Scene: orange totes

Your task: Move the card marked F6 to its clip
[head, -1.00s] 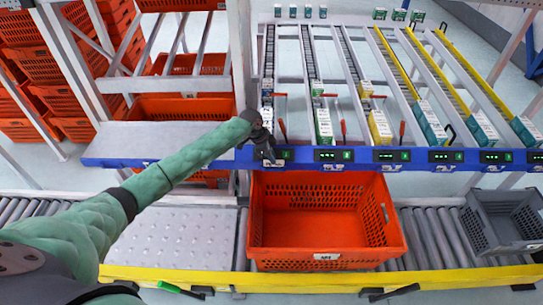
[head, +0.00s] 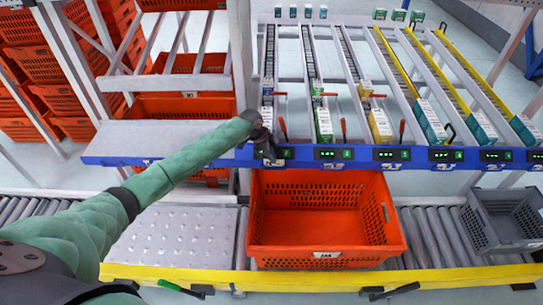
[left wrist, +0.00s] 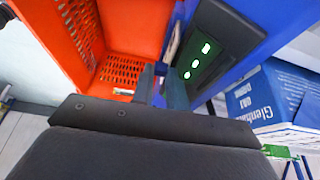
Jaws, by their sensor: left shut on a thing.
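My left gripper (head: 270,158) is at the blue front rail (head: 420,155) of the flow rack, by the leftmost lane. In the left wrist view its fingers (left wrist: 160,82) are close together beside the dark display with green lights (left wrist: 196,62). A thin pale edge (left wrist: 174,42) shows just beyond the fingertips against the blue rail; it appears to be the card they are shut on. Its marking cannot be read. Small white cards (head: 333,166) sit along the rail under the displays, too small to read. My right gripper is not in view.
A large empty orange tote (head: 326,255) stands on the conveyor just below the rail. A grey tote (head: 508,222) is at the right. Boxes (head: 380,125) stand in the sloped lanes above the rail. The conveyor plate (head: 170,240) left of the orange tote is clear.

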